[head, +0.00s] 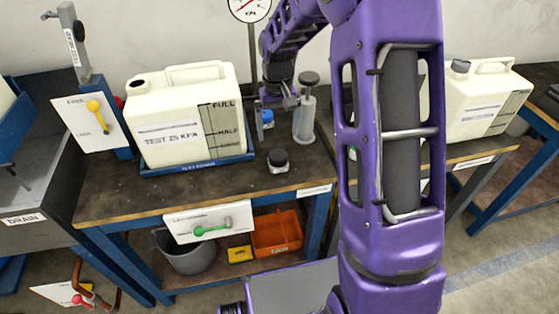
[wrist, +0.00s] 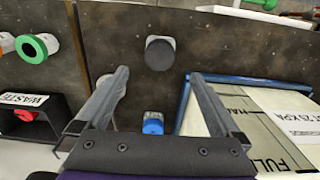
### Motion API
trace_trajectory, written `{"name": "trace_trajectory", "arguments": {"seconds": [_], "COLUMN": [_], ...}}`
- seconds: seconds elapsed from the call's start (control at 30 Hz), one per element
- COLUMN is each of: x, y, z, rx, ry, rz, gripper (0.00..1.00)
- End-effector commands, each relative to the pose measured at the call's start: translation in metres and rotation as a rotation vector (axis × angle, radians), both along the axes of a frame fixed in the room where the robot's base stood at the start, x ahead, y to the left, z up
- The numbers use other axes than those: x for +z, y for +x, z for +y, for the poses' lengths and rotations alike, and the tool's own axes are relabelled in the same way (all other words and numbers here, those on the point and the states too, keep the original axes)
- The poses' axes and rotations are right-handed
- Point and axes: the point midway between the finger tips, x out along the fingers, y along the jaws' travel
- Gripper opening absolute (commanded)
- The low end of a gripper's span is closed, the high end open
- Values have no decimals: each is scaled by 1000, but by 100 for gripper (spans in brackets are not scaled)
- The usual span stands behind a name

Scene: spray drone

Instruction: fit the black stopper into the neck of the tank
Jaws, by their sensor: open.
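The black stopper (head: 278,155) sits on a small pale base on the bench top, right of the tank. In the wrist view the stopper (wrist: 160,54) shows as a dark round top beyond the fingertips. The cream tank (head: 186,120) stands upright in a blue tray; its neck (head: 138,84), at the top left, shows a dark opening. The tank's side (wrist: 247,112) also shows at the right of the wrist view. My gripper (head: 274,106) is open and empty above the bench, behind the stopper in the head view. Its fingers (wrist: 160,76) are apart, with nothing between the tips.
A grey pump-like cylinder (head: 305,118) stands close right of my gripper. A small blue-capped item (head: 267,118) is close by. A gauge (head: 250,8) rises behind. A yellow-handled valve panel (head: 93,122) stands left of the tank. The bench front is mostly clear.

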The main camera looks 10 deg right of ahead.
Motion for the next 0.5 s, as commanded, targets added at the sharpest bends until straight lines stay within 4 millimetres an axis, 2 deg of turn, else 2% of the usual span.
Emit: {"name": "trace_trajectory", "arguments": {"seconds": [0.27,0.5], "x": [-28,-62], "y": [0,0], "z": [0,0], "rx": [0,0], "ry": [0,0], "rz": [1,1], "gripper": [100,100]}}
